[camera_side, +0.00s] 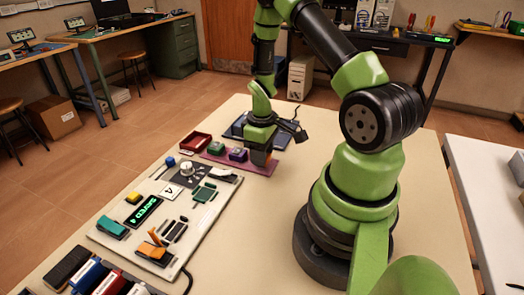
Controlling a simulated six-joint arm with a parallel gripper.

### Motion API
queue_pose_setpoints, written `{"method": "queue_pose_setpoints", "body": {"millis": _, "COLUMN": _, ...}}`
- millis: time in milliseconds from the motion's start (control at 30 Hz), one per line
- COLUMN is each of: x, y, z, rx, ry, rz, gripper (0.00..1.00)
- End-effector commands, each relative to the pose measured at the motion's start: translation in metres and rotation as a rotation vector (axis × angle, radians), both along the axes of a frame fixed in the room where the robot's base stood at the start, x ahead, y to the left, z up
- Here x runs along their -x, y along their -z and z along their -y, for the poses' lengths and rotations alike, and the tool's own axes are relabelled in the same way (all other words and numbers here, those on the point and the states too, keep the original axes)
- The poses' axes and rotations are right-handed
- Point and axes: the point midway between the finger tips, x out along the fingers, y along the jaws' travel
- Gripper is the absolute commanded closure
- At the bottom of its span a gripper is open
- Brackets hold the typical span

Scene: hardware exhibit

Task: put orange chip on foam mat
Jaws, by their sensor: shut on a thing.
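The foam mat (246,167) is a flat magenta-purple sheet on the table, beyond the button panel. A green chip (216,148) and a purple chip (238,154) sit side by side on its left and middle part. No loose orange chip shows elsewhere.
A red tray (196,142) lies left of the mat, and a dark blue tray (236,128) lies behind it. A white control panel (120,238) with buttons, a knob and an orange lever (152,251) fills the table's left. The table's middle is bare.

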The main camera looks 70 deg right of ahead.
Motion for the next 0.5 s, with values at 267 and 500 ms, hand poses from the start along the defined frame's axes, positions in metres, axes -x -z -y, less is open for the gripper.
{"method": "queue_pose_setpoints", "body": {"millis": 267, "x": -0.0003, "y": 0.0033, "z": 0.0002, "rx": 0.001, "ry": 0.0, "rz": 0.001, "gripper": 0.78}}
{"method": "queue_pose_setpoints", "body": {"millis": 500, "x": -0.0001, "y": 0.0063, "z": 0.0001, "rx": 0.0, "ry": 0.0, "rz": 0.0, "gripper": 0.78}}
